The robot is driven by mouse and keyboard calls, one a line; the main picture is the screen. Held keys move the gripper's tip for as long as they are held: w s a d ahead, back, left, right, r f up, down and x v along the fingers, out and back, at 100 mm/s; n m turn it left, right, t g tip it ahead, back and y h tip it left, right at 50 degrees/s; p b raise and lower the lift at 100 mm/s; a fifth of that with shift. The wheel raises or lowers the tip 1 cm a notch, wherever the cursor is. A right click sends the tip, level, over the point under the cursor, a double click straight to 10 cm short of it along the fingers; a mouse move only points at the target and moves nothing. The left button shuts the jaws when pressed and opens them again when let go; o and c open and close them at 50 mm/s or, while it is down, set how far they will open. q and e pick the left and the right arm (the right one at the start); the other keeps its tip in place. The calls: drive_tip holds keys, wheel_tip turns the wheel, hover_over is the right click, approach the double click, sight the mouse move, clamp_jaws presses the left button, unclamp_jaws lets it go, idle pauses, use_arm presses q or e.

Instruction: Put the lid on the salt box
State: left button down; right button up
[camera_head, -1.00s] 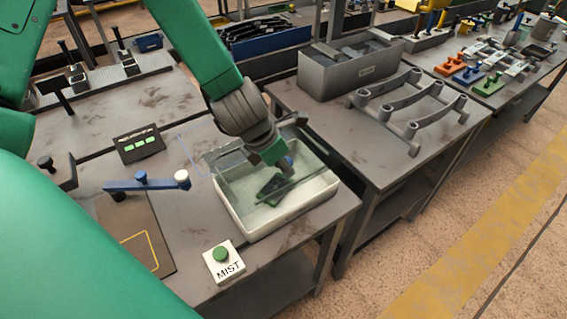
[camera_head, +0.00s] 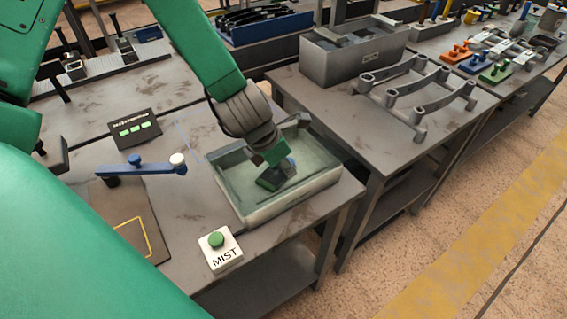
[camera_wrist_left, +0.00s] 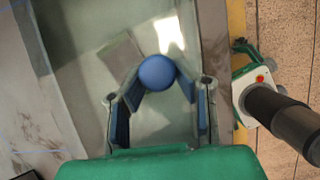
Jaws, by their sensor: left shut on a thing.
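The salt box (camera_head: 296,203) is a shallow pale open-topped tray on the near bench. Its lid (camera_head: 314,158) is a clear greenish sheet with a round blue knob, which shows in the left wrist view (camera_wrist_left: 157,72). My left gripper (camera_head: 280,172) is over the box, and its blue-padded fingers (camera_wrist_left: 158,100) are closed around the knob. The lid looks level and lined up with the box rim; whether it rests fully on the rim I cannot tell. The gripper hides part of the lid. My right gripper is not in view.
A MIST button box (camera_head: 220,249) stands in front of the salt box. A blue arm with a white knob (camera_head: 145,168) and a small display (camera_head: 134,132) are to the left. A grey bin (camera_head: 352,60) and a metal rack (camera_head: 418,90) stand on the bench to the right.

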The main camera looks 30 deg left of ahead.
use_arm(q)
drive_tip(key=shift+d+r, duration=0.15)
drive_tip(key=shift+d, duration=0.35)
drive_tip(key=shift+a+f, duration=0.35)
drive_tip(key=shift+a, duration=0.1)
drive_tip(key=shift+f+b, duration=0.2)
drive_tip(key=shift+b, duration=0.1)
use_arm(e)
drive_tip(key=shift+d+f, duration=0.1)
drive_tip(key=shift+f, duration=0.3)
use_arm(q)
drive_tip(key=c, duration=1.4)
unclamp_jaws()
drive_tip(key=shift+d, duration=0.2)
drive_tip(key=shift+c, duration=0.2)
drive_tip(key=shift+o, duration=1.2)
drive_tip(key=shift+d, duration=0.1)
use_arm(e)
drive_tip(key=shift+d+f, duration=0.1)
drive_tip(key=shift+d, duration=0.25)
use_arm(q)
drive_tip(key=o, duration=0.5)
drive_tip(key=shift+c, duration=0.2)
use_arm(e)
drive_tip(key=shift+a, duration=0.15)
